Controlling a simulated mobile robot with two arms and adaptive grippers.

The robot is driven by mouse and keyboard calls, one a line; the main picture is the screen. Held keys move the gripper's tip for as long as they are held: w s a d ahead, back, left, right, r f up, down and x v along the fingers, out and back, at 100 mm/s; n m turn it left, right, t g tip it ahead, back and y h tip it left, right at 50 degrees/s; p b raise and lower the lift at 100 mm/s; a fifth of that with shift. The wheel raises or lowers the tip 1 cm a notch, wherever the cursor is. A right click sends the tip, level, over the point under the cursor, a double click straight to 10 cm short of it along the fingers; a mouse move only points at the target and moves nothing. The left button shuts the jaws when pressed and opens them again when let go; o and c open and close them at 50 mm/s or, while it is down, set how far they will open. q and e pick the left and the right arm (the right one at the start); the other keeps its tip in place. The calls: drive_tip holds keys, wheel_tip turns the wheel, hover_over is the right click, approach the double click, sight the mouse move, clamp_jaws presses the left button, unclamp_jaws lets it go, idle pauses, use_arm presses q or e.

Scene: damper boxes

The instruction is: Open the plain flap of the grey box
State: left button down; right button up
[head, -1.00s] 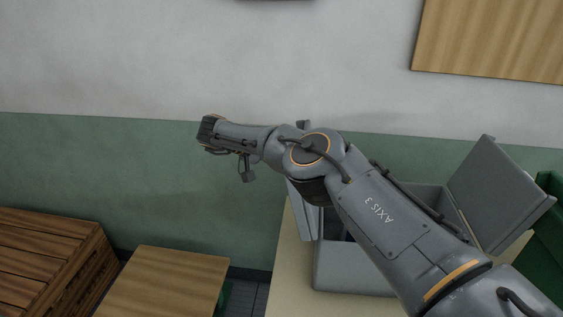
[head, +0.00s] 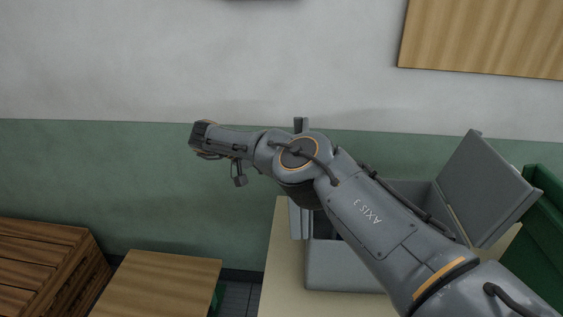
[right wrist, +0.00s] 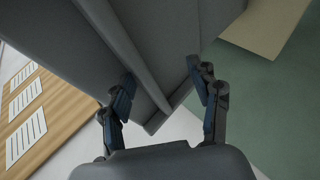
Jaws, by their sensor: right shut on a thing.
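The grey box (head: 345,270) stands on a cream table, its middle largely hidden behind my right arm. One large grey flap (head: 482,190) stands raised and tilted outward at its right. A narrow grey panel (head: 298,220) shows upright at its left side. In the right wrist view my right gripper (right wrist: 166,104) has a finger on each side of a grey panel edge (right wrist: 160,118) and is shut on it. It looks like a flap; I cannot tell whether it is the plain one. My arm hides these jaws in the head view. My left gripper is not in view.
The cream table (head: 285,285) has bare room left of the box. A wooden crate (head: 40,265) and a wooden-topped table (head: 160,280) stand further left. A green container (head: 548,225) is close to the box's right. The wall is behind.

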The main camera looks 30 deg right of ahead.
drive_tip(key=shift+s+a+f, duration=0.1)
drive_tip(key=shift+a+f, duration=0.15)
drive_tip(key=shift+f, duration=0.35)
wheel_tip(320, 180, up, 11)
drive_tip(key=shift+d, duration=0.2)
drive_tip(key=shift+a, duration=0.15)
